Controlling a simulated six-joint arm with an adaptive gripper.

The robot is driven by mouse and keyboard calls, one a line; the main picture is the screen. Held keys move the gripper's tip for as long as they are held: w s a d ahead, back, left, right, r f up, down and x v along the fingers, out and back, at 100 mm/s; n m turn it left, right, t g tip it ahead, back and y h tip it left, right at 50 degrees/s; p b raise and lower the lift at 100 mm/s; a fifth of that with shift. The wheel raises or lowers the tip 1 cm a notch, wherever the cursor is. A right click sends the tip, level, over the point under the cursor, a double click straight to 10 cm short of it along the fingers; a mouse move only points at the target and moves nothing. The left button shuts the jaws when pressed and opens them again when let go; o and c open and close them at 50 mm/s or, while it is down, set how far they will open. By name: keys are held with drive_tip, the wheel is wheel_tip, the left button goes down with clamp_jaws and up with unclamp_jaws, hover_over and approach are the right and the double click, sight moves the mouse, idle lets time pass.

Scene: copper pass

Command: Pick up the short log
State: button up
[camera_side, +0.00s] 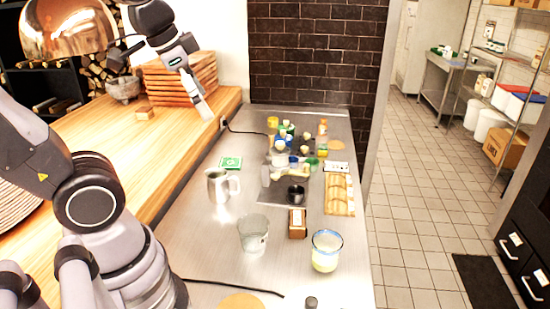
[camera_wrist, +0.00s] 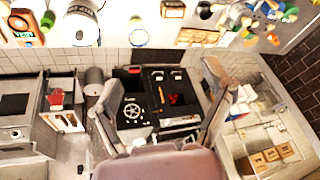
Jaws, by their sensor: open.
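Firewood logs (camera_side: 98,72) are stacked on the dark shelf at the back left in the side view. I cannot tell which is the short log. A small wooden block (camera_side: 145,113) sits on the wooden counter in front of the stacked boards. My gripper hangs above the wooden counter in the side view, near the boards, apart from the logs. In the wrist view my gripper (camera_wrist: 165,98) has its two fingers wide apart with nothing held between them. No log is clear in the wrist view.
The steel counter (camera_side: 190,255) holds a metal pitcher (camera_side: 217,186), a glass (camera_side: 253,233), a blue-rimmed cup (camera_side: 326,251) and several bottles. A dark brick wall (camera_side: 315,50) closes its far end.

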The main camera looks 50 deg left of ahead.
drive_tip(key=w+f+m+g, duration=0.2)
drive_tip(key=w+f+m, duration=0.3)
drive_tip(key=w+m, duration=0.45)
drive_tip(key=m+g, duration=0.3)
drive_tip(key=m, duration=1)
hover_over(297, 218)
drive_tip(key=shift+n, duration=0.25)
drive_tip(key=f, duration=2.9)
drive_tip(key=shift+s+a, duration=0.2)
drive_tip(key=shift+w+d+f, duration=0.1)
drive_tip(key=shift+f, duration=1.45)
drive_tip(key=shift+w+d+f, duration=0.1)
drive_tip(key=shift+f, duration=1.4)
drive_tip(key=shift+c, duration=0.3)
drive_tip(key=c, duration=1.2)
